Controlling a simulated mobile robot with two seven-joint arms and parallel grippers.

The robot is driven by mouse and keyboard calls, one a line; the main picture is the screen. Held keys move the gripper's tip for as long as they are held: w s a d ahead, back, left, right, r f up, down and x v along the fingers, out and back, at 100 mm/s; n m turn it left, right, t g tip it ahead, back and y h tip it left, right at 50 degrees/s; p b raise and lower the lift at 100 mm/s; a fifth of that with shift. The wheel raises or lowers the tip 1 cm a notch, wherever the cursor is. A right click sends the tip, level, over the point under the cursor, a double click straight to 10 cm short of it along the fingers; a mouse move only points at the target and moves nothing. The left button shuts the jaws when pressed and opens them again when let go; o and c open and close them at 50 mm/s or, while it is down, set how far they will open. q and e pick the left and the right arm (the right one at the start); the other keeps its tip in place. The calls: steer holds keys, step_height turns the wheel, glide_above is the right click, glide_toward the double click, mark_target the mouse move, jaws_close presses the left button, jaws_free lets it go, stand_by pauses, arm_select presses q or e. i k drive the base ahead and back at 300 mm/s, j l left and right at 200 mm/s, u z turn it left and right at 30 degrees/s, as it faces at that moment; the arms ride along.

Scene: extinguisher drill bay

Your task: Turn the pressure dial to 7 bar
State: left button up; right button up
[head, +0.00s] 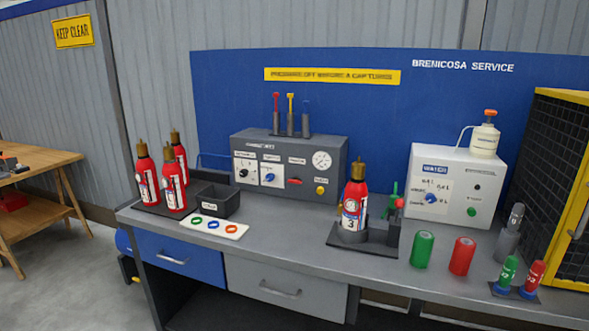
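A grey control box (246,148) stands at the back of the bench. A white box (455,170) to the right has another blue knob (431,198) and a green button (472,211). The scale marks, gauge needle and knob settings are too small to read, so I cannot tell which knob is the pressure dial. Neither gripper is in view.
A red extinguisher (355,203) stands in a holder before the grey box's right end. Several extinguishers stand at left, beside a black bin (217,202) and a tag card (214,228). Green (422,249) and red (462,256) cylinders stand front right. The front middle of the bench is clear.

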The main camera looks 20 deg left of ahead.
mark_target(244, 173)
steer(key=i+j+u, duration=0.1)
steer(key=j, duration=0.25)
steer(key=i+j+u, duration=0.1)
steer(key=j, duration=0.3)
steer(key=i+j+u, duration=0.1)
steer(key=j, duration=0.25)
steer(key=i+j+u, duration=0.1)
steer(key=i+j, duration=0.15)
steer(key=i+j+u, duration=0.1)
steer(key=j, duration=0.3)
steer(key=i, duration=0.1)
